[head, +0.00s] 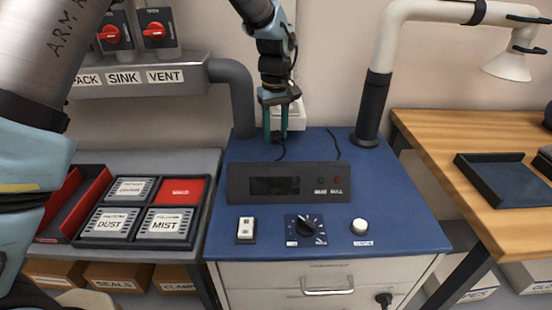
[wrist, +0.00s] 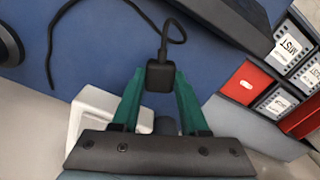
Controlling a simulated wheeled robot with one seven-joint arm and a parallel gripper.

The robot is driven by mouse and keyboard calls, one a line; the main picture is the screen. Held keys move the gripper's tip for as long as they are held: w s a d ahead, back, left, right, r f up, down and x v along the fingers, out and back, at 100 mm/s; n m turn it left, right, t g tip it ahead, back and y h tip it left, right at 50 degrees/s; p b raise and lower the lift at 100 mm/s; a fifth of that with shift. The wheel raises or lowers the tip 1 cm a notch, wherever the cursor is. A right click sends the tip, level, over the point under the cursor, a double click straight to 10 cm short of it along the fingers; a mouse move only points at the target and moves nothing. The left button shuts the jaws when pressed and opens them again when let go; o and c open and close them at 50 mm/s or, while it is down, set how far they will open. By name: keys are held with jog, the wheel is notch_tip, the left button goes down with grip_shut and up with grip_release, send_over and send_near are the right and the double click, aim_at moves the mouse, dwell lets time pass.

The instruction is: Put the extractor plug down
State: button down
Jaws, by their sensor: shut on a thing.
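The extractor plug (wrist: 160,76) is a small black block with a black cable (wrist: 163,42) running from its far end, seen in the wrist view. My gripper (wrist: 158,84) has green fingers shut on its two sides. In the head view my gripper (head: 274,135) points down at the back of the blue worktop (head: 400,195), behind the black display unit (head: 285,183). The plug itself is hard to make out there; only a bit of cable shows below the fingers. A white wall box (head: 297,114) is just behind the gripper, and it also shows in the wrist view (wrist: 88,112).
A grey pipe (head: 238,100) stands left of the gripper, and a white extractor arm (head: 378,70) on a black base stands right. A switch, a dial (head: 306,227) and a white button sit at the front. Filter trays (head: 141,190) lie left; a wooden bench is right.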

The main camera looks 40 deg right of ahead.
notch_tip(320, 180, down, 7)
jog(key=shift+r+p, duration=0.15)
jog(key=shift+p, duration=0.6)
jog(key=shift+f+b, duration=0.35)
jog(key=shift+f, duration=0.2)
jog(key=shift+f, duration=0.1)
jog(key=shift+c, duration=2.1)
grip_release()
